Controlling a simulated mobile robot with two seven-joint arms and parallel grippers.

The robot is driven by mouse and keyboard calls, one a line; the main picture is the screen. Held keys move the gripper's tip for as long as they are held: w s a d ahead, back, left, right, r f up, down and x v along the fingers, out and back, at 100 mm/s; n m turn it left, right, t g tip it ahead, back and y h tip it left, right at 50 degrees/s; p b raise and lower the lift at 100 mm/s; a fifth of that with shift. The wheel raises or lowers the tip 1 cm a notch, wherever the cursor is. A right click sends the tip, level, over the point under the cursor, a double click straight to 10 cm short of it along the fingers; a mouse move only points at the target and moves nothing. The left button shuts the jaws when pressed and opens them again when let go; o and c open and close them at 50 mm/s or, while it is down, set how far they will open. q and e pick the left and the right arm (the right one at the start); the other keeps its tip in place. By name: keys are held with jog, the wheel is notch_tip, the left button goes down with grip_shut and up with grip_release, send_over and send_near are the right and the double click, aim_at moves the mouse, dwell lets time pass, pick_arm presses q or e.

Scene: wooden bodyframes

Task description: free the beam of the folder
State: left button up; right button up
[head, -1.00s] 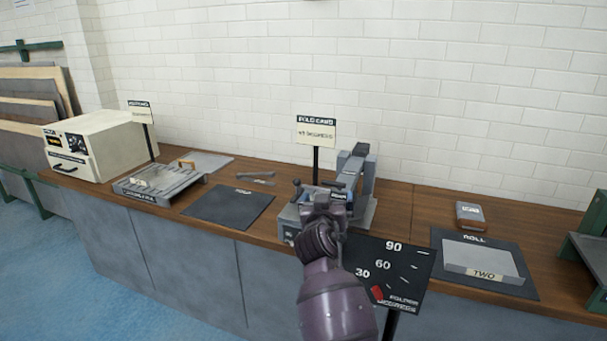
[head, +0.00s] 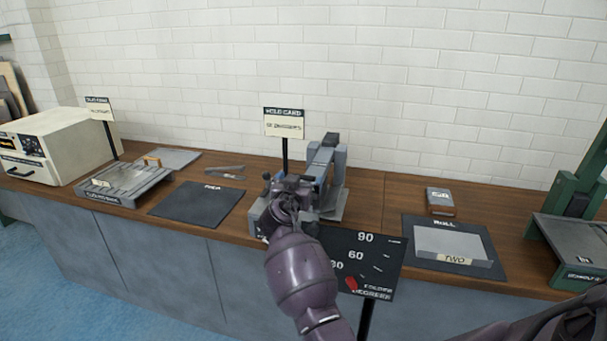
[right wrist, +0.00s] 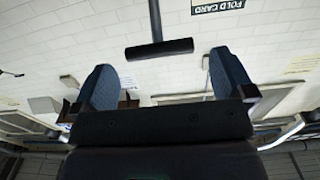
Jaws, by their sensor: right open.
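The folder (head: 338,188) is a grey and blue bench machine on the wooden counter in the middle of the head view, with a tall grey upright part at its back right. I cannot tell which part is the beam. My right gripper (head: 290,187) is at the folder's left front and hides much of it. In the right wrist view the gripper (right wrist: 165,85) is open and empty. A black T-shaped handle (right wrist: 160,48) shows ahead of the gap between its fingers, apparently untouched. My left gripper is not in view.
A dial board (head: 358,262) marked 30, 60, 90 with a red pointer stands before the folder. The fold card sign (head: 284,122) stands behind. A dark mat (head: 198,204) lies left; a roll mat with a tray (head: 450,245) lies right. A green-framed machine (head: 575,245) is far right.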

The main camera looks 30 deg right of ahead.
aim_at(302, 177)
jog(key=shift+x, duration=2.15)
